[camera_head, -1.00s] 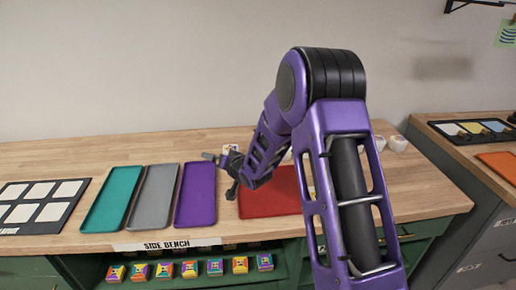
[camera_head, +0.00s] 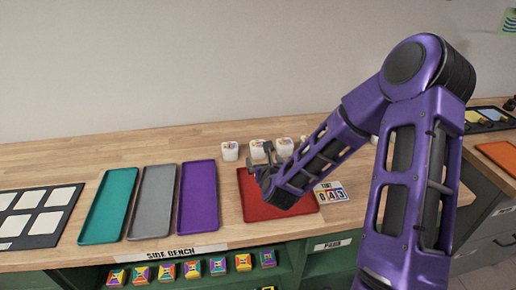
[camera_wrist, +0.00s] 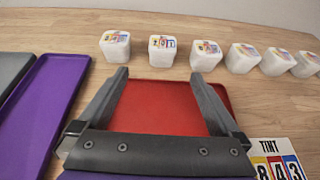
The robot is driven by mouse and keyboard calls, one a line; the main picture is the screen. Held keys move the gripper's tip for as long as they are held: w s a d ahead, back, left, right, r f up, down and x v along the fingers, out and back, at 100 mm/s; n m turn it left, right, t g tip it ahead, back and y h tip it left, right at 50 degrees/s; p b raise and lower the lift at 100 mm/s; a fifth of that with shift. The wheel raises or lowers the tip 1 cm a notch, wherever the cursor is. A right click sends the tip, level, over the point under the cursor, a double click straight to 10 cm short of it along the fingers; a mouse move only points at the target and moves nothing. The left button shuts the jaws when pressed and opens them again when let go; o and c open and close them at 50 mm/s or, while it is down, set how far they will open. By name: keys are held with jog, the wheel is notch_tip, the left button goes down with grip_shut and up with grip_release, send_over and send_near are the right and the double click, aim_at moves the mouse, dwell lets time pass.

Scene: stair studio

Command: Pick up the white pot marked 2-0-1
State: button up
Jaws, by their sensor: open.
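A row of several white pots with coloured labels on their lids stands behind the red tray. In the wrist view they run from the leftmost pot (camera_wrist: 115,48) past the second (camera_wrist: 162,50) and third (camera_wrist: 206,57) to the right edge. The head view shows the left ones, such as the first pot (camera_head: 230,152); my arm hides others. The lid digits are too small to read, so I cannot tell which is marked 2-0-1. My gripper (camera_wrist: 158,78) is open and empty above the red tray, in front of the pots; it also shows in the head view (camera_head: 266,158).
The red tray (camera_head: 255,210) lies under my gripper, with a TINT digit card (camera_head: 330,192) at its right. Purple (camera_head: 198,195), grey (camera_head: 152,202) and teal (camera_head: 109,206) trays lie to the left, empty. Several colourful blocks (camera_head: 192,269) sit on a shelf below.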

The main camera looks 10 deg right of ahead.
aim_at(258, 150)
jog(key=x, duration=1.1)
jog(key=shift+w+f, duration=0.1)
jog(key=shift+f, duration=0.1)
jog(key=shift+d+f+p+x, duration=0.1)
jog(key=shift+d+p+x, duration=0.05)
jog(key=shift+x, duration=1.15)
jog(key=shift+d+f+p+x, duration=0.1)
jog(key=shift+d+p+x, duration=0.1)
jog(key=shift+x, duration=1.15)
jog(key=shift+c, duration=0.2)
